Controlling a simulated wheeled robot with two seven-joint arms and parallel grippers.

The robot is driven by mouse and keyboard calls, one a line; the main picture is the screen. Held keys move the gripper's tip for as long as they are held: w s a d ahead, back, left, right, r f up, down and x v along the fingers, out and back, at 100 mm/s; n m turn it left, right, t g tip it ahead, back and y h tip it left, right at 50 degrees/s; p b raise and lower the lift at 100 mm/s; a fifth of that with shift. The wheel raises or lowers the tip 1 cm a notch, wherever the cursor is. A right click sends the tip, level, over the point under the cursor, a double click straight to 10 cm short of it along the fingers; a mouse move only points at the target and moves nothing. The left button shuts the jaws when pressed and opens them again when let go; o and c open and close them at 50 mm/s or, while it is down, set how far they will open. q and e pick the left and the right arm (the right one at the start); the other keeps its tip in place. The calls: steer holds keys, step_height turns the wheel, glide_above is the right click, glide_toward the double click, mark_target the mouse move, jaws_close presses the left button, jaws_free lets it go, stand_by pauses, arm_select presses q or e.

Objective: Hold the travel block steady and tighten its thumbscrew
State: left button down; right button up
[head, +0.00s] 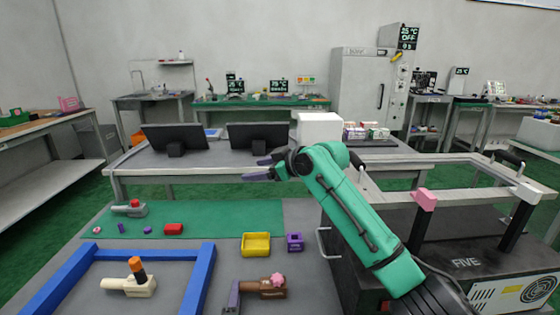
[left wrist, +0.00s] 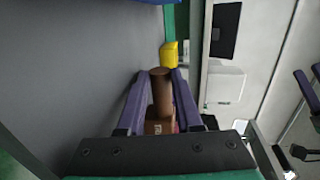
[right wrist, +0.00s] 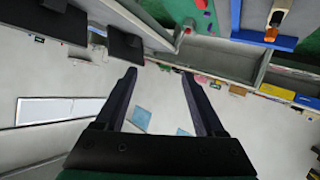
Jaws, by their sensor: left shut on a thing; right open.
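The brown travel block (head: 265,290) lies on the grey table at the front centre, with a pink star-shaped thumbscrew (head: 278,280) at its right end. My left gripper (head: 232,296) is at the block's left end, shut on its brown cylindrical part. In the left wrist view that part (left wrist: 160,90) stands between the two purple fingers, and the thumbscrew is mostly hidden behind a finger. My right gripper (head: 262,168) is open and empty, raised well behind the block. Its spread fingers show in the right wrist view (right wrist: 160,85) with nothing between them.
A yellow tray (head: 256,245) and a purple square holder (head: 295,242) sit just behind the block. A blue frame (head: 205,270) stands at left around a cream fixture with an orange knob (head: 137,266). Small red and purple parts lie on the green mat (head: 230,215).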

steer(key=w+d+r+t, duration=0.3)
steer(key=d+r, duration=0.3)
steer(key=r, duration=0.2)
steer(key=shift+w+m+t+h, duration=0.4)
steer(key=shift+w, duration=0.25)
steer(key=n+g+h, duration=0.4)
steer(key=g+h, duration=0.1)
steer(key=g, duration=0.7)
glide_toward(278, 277)
steer(key=x, duration=0.8)
steer(key=shift+f, duration=0.2)
jaws_close()
